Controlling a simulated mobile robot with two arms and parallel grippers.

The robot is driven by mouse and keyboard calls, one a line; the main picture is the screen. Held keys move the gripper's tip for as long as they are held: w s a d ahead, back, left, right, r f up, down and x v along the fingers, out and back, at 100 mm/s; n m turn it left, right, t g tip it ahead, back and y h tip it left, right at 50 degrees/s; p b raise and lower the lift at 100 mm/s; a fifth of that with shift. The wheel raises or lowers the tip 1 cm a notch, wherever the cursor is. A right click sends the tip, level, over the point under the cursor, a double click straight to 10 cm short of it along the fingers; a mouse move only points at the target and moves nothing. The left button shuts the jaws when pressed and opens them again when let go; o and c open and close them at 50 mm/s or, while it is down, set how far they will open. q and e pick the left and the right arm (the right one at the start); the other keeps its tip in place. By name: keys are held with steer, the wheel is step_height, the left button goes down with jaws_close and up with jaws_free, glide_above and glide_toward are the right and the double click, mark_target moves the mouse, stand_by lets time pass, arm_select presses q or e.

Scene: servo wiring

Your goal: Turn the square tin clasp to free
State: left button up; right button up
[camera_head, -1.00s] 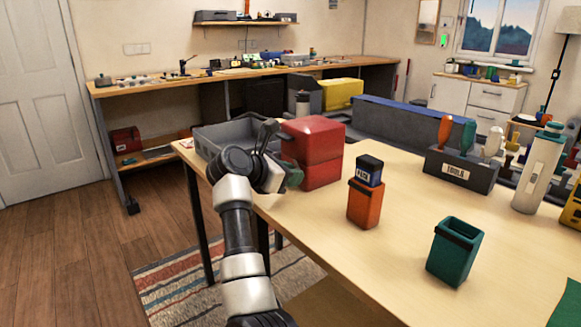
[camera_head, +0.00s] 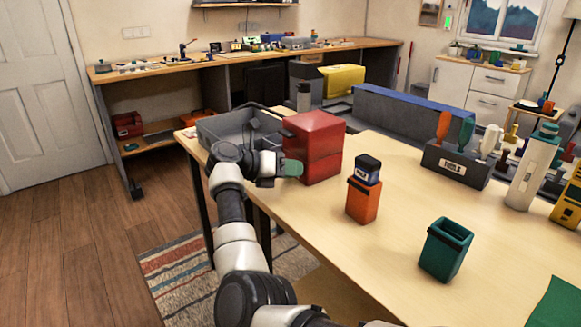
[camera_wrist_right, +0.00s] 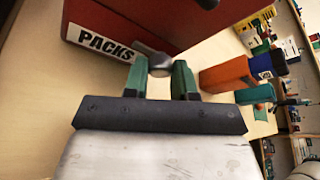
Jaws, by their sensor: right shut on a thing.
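The square red tin (camera_head: 318,150) stands on the wooden table near its far left edge. It also fills the top of the right wrist view (camera_wrist_right: 150,22), with a white PACKS label on its face. A grey clasp (camera_wrist_right: 150,58) with a rounded end sticks out from this face. My right gripper (camera_wrist_right: 160,78) has its green fingers on either side of the clasp end and is shut on it. In the head view the right gripper (camera_head: 290,168) is against the tin's left side, and the clasp is hidden there. My left gripper is not in view.
A grey open tray (camera_head: 225,125) lies left of the tin. An orange bin (camera_head: 362,203) with a dark-topped block stands to its right. A green bin (camera_head: 445,250) is nearer the front. A tool holder (camera_head: 455,168) stands at right. Bare tabletop lies between.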

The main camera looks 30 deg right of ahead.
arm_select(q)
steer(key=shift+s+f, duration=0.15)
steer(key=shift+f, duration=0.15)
arm_select(e)
steer(key=o, duration=0.9)
steer(key=shift+o, duration=0.2)
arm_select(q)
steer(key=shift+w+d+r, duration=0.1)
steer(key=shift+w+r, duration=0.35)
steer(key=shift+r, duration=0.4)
arm_select(e)
steer(key=v, duration=1)
steer(key=shift+w+a, duration=0.2)
steer(key=shift+a, duration=0.15)
steer(key=shift+r, duration=0.15)
